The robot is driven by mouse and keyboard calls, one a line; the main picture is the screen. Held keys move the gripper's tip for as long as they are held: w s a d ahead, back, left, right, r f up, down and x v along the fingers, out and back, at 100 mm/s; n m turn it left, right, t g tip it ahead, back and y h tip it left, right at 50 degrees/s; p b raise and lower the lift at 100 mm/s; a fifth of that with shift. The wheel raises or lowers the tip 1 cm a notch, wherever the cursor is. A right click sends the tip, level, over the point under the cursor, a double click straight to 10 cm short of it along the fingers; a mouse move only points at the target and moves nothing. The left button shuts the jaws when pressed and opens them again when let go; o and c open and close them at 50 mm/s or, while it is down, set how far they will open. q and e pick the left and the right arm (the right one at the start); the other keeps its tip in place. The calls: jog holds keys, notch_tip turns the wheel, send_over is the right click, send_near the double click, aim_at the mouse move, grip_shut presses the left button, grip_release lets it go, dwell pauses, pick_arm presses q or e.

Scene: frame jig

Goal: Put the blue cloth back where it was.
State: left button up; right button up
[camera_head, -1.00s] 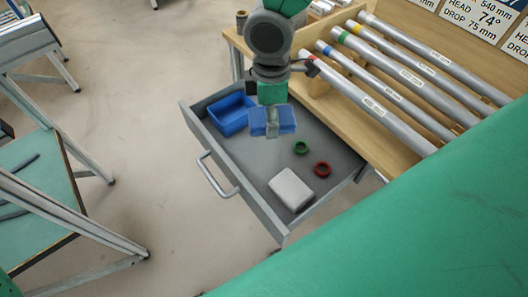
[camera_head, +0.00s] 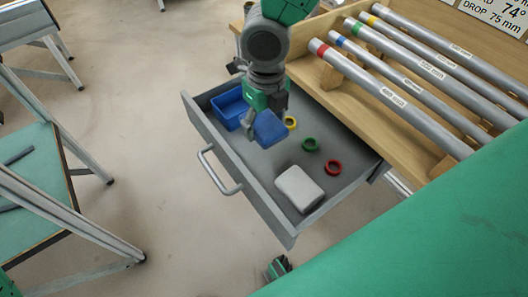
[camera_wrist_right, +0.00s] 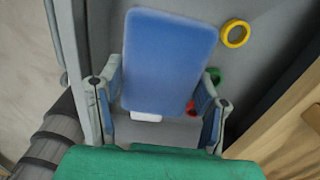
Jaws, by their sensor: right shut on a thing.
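The blue cloth (camera_head: 270,128) is a folded, flat rectangular piece, held tilted in my right gripper (camera_head: 262,118) over the open grey drawer (camera_head: 250,180). In the right wrist view the cloth (camera_wrist_right: 168,60) reaches forward from between the two fingers of the gripper (camera_wrist_right: 160,98). The gripper is shut on it. In the head view I cannot tell whether its lower edge touches the drawer floor. I do not make out my left gripper.
The drawer holds a blue bin (camera_head: 230,106) in its far left corner, a yellow ring (camera_head: 290,123), a green ring (camera_head: 310,145), a red ring (camera_head: 333,167) and a whitish block (camera_head: 299,188). Several metal tubes (camera_head: 400,95) lie on the wooden rack at right.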

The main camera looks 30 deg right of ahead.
jog(key=b, duration=0.2)
send_over(266, 154)
notch_tip(266, 154, down, 6)
notch_tip(266, 154, down, 3)
jog(key=shift+f+b, duration=0.15)
jog(key=shift+b, duration=0.4)
jog(key=o, duration=1.1)
notch_tip(266, 154, up, 12)
jog(key=p, duration=0.4)
